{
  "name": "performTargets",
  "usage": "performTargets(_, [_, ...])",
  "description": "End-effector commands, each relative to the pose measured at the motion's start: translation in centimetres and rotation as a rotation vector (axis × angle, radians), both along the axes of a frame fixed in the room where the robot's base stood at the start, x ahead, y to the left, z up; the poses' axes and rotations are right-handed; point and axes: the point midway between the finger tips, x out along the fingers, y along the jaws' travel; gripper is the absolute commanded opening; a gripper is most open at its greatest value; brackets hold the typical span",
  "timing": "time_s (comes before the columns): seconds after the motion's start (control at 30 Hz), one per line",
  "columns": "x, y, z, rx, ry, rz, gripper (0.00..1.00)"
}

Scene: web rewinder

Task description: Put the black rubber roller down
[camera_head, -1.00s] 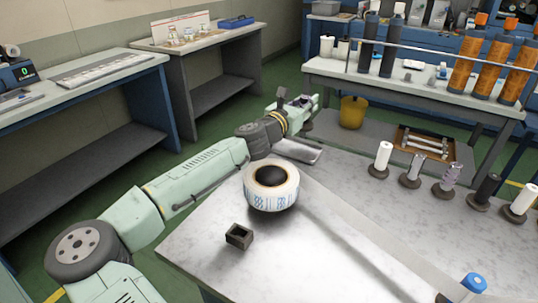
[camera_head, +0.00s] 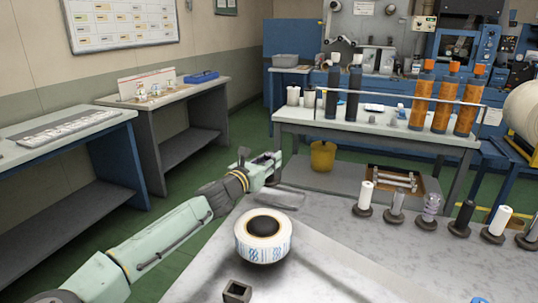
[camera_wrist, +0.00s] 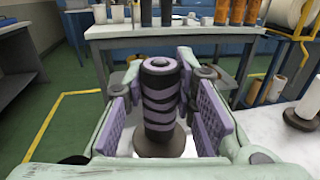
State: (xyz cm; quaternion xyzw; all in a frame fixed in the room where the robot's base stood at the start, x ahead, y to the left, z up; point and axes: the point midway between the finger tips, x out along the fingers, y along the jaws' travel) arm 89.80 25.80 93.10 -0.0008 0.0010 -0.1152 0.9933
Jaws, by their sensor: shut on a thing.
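My gripper (camera_head: 268,166) is over the far left corner of the grey table (camera_head: 340,268), beyond the white tape roll. In the wrist view my gripper (camera_wrist: 162,100) has lilac-padded fingers on both sides of an upright roller (camera_wrist: 160,92) with black and lilac bands, and is shut on it. A dark round base (camera_wrist: 158,140) shows under this roller; whether it touches the table is hidden. In the head view I cannot make out the held roller clearly. A plain black roller (camera_head: 463,214) stands on a dark base in the row on the table.
White, grey and patterned rollers (camera_head: 431,206) stand in that row at the right. The tape roll (camera_head: 263,240) and a small dark square block (camera_head: 237,292) lie nearer. A bench with orange rollers (camera_head: 465,105) and a yellow bucket (camera_head: 322,156) are behind. The table's middle is clear.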

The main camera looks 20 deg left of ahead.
Motion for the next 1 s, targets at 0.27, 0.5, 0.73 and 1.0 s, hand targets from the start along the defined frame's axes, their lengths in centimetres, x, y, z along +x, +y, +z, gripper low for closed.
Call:
performTargets(0.27, [0.0, 0.0, -1.5, -0.003, -0.008, -0.001, 0.0])
performTargets(0.5, [0.0, 0.0, -4.0, -0.002, -0.01, -0.002, 0.0])
performTargets(0.73, [0.0, 0.0, -4.3, 0.002, -0.01, -0.002, 0.0])
performTargets(1.0, [0.0, 0.0, -4.9, 0.001, 0.0, 0.001, 0.33])
